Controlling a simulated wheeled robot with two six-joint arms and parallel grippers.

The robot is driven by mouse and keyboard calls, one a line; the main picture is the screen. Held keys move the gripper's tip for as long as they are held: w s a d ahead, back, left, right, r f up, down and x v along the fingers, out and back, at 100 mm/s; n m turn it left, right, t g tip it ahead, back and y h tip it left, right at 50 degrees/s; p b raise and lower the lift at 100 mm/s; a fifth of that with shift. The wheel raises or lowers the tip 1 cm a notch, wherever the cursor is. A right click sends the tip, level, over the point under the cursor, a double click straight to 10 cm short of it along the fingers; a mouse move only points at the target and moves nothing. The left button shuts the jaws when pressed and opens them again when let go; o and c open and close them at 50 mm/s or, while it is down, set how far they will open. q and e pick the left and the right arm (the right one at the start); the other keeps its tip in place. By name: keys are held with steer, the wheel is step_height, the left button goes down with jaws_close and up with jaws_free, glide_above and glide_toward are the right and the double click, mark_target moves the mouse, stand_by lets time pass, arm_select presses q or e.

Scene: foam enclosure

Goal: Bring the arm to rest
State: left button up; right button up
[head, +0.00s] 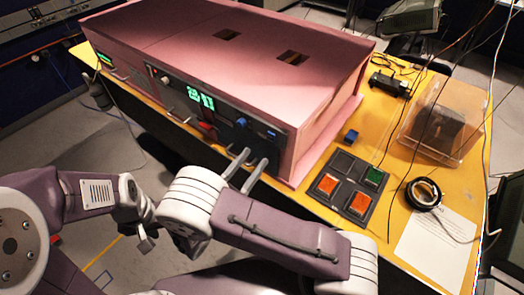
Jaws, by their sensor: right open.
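My right arm comes in from the lower right. Its gripper (255,156) is open, with two parallel grey fingers and a gap between them. The fingers overlap the lower front of the pink box (240,45) in the picture; I cannot tell whether they touch it. Nothing shows between them. My left arm comes in from the left, bent low in front of the table. Its gripper (146,240) is small in view beside my right wrist, and its jaws are not clear.
The pink instrument box with a green display (201,100) stands on a yellow table (400,115). To its right are a pad of coloured buttons (347,184), a black ring (423,194), a clear case (437,125) and white paper (437,248). Cables hang at the right.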

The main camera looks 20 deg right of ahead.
steer(key=v, duration=0.2)
steer(key=shift+s+a, duration=0.15)
steer(key=shift+a, duration=0.05)
